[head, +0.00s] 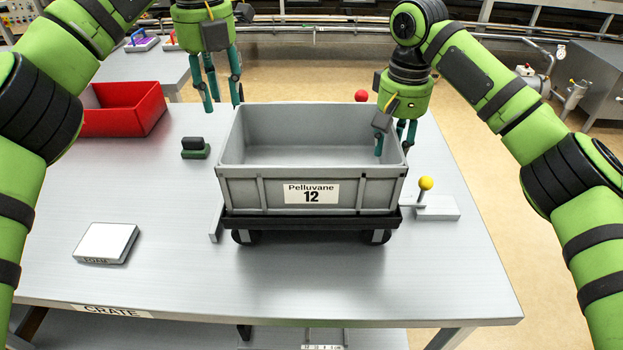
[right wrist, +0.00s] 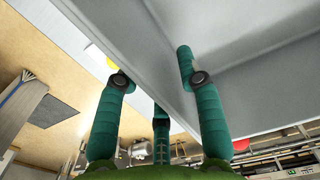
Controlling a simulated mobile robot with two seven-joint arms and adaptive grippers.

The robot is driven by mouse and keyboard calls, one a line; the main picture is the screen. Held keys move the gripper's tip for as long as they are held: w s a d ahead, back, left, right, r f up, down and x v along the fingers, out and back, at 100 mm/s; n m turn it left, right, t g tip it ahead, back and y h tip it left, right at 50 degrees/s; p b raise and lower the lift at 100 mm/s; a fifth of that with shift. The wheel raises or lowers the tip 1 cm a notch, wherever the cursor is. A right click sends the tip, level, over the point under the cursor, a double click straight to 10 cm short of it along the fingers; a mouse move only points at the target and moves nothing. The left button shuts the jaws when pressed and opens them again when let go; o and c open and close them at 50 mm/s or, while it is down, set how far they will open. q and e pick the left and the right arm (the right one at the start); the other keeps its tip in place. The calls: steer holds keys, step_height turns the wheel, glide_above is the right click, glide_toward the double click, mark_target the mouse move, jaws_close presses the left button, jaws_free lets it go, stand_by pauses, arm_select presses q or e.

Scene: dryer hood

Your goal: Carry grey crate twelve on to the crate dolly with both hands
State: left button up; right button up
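Grey crate twelve (head: 254,190), labelled "Pelluvane 12", is upright and empty. It rests on the black crate dolly (head: 310,221), whose front wheels show below it. My left gripper (head: 222,105) is open, fingers pointing down, by the crate's back left corner; it holds nothing. My right gripper (head: 395,142) is at the crate's right wall. One finger is inside the crate and the others are outside. In the right wrist view, the fingers of this gripper (right wrist: 152,70) stand apart on both sides of the crate wall (right wrist: 142,55), open.
The steel table (head: 170,260) is clear at the front. A red bin (head: 125,112), a dark green block (head: 195,151) and a white box (head: 105,242) are at left. A yellow-knobbed lever (head: 426,184) stands close right of the dolly. A low metal stop (head: 215,224) is at its left.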

step_height(320, 180, up, 12)
steer(key=shift+r, duration=0.1)
stand_by(0.5)
